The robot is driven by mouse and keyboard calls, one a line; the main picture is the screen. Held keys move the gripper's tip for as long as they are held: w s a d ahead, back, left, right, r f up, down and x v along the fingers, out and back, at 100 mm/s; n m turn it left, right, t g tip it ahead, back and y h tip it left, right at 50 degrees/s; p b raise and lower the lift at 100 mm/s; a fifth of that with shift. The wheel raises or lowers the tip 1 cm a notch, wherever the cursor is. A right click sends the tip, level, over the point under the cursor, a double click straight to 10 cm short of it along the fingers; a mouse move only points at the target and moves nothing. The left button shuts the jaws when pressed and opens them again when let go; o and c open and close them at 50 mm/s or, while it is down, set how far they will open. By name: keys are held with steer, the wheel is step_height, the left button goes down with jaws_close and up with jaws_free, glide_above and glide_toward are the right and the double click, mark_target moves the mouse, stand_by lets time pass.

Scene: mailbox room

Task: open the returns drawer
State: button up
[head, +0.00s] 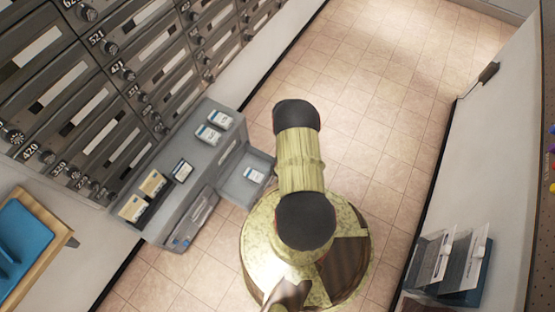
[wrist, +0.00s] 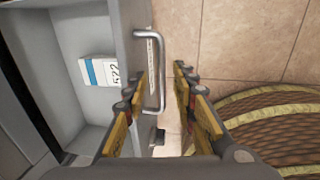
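A grey drawer (head: 240,185) stands pulled out from the right part of the low grey cabinet (head: 165,205) in the head view. The wrist view looks down into this drawer (wrist: 75,30), where a small white and blue numbered packet (wrist: 98,71) lies. Its front carries a metal bar handle (wrist: 160,70) and a label strip too small to read. My gripper (wrist: 160,78) is open, its fingers on either side of the handle. A gap shows between the right finger and the bar; contact on the left is unclear. The head view does not show my gripper clearly.
Numbered mailboxes (head: 110,75) line the wall above the cabinet. A second cabinet compartment (head: 190,220) is at lower left. A wooden tray with a blue inside (head: 25,240) is at far left. A rack of papers (head: 445,265) stands right. Tiled floor (head: 380,100) is clear beyond.

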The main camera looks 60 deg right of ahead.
step_height(320, 180, up, 11)
steer(key=s, duration=0.2)
stand_by(0.5)
steer(key=shift+d+f, duration=0.1)
stand_by(0.5)
